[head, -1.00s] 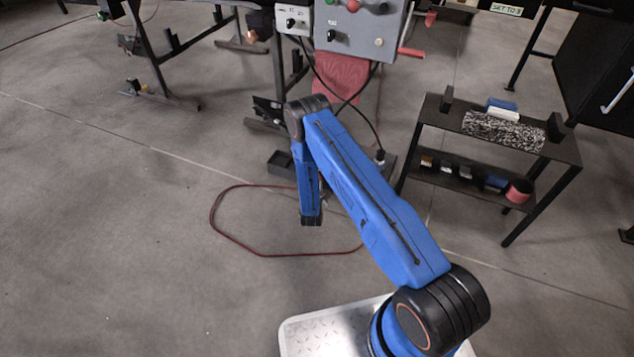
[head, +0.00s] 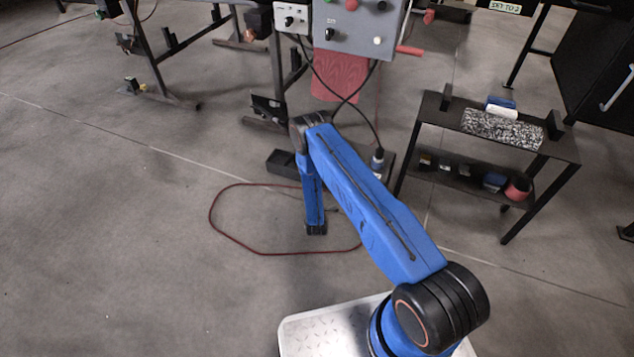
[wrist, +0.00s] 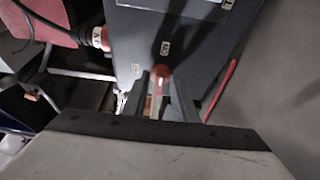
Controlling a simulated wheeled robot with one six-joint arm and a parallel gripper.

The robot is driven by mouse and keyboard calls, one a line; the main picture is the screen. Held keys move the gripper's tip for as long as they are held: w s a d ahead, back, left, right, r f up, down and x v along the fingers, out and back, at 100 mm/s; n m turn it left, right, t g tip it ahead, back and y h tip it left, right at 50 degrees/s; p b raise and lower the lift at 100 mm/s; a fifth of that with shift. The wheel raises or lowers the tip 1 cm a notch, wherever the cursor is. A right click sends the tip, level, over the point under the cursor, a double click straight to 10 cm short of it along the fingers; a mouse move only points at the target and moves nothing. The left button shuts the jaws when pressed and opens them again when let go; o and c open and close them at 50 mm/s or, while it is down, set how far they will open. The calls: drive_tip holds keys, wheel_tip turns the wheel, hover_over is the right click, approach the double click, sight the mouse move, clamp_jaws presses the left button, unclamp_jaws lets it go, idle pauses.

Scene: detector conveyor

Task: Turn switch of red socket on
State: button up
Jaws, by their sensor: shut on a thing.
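In the wrist view, my gripper (wrist: 160,98) has its two grey fingers closed around a small red switch knob (wrist: 159,77) with a pale mark on it. The knob is on a dark grey box face (wrist: 178,38). One small pale label (wrist: 165,47) is above the knob and another (wrist: 136,69) is to its left; I cannot read them surely. A red and white plug (wrist: 98,37) is at the box's left side. In the head view, the fingers and the knob are hidden; my blue arm bends down in the middle.
In the head view, a grey control panel (head: 360,25) with several knobs stands at the top, with a red cloth (head: 339,75) below. A black shelf table (head: 460,103) stands to the right. A red cable (head: 213,222) loops on the floor; open floor is to the left.

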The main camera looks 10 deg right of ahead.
idle(0.5)
drive_tip(key=o, duration=0.7)
drive_tip(key=shift+s, duration=0.15)
drive_tip(key=v, duration=1.7)
drive_tip(key=shift+a, duration=0.1)
